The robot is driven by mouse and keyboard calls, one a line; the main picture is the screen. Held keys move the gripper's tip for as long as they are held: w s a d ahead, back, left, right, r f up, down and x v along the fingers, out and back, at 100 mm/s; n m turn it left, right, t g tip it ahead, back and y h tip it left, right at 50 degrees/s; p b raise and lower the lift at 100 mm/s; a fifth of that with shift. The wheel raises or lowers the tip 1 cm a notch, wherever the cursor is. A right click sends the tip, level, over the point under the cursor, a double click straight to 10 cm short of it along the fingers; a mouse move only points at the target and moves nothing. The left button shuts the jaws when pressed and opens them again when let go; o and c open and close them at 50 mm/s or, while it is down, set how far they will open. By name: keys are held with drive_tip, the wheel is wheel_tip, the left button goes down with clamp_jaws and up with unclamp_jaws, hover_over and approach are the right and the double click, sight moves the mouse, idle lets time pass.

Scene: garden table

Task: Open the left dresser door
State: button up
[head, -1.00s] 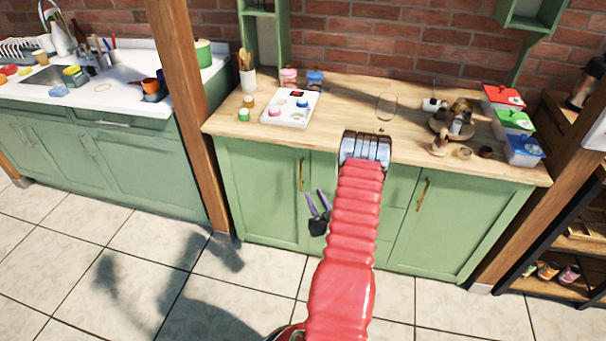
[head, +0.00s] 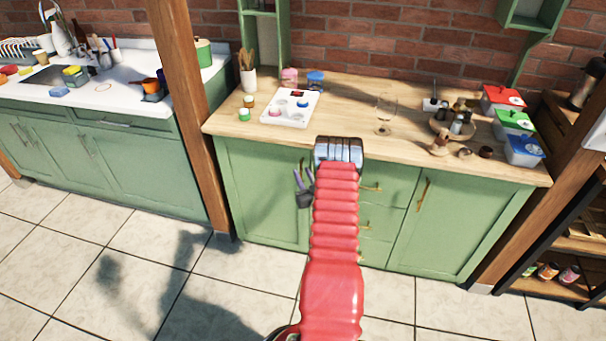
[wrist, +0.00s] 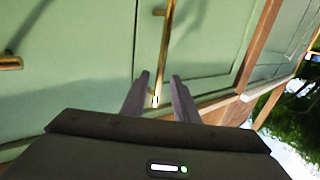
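The left dresser door (head: 262,195) is a green panel at the left of the wooden-topped dresser, and it looks shut. It also shows in the wrist view (wrist: 212,40). Its upright brass handle (wrist: 165,45) is near the door's inner edge; my gripper partly hides it in the head view. My gripper (head: 303,175) is in front of this handle. In the wrist view my gripper (wrist: 160,76) is open, with one dark finger on each side of the handle's near end. I cannot tell whether either finger touches it.
Green drawers with brass handles (head: 371,188) stand right of the door, then a right door (head: 445,220). The countertop (head: 350,105) holds a white tray, jars and lidded boxes. A wooden post (head: 190,110) stands left. Tiled floor in front is clear.

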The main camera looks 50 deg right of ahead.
drive_tip(key=shift+w+d, duration=0.25)
drive_tip(key=shift+w, duration=0.15)
clamp_jaws()
idle(0.4)
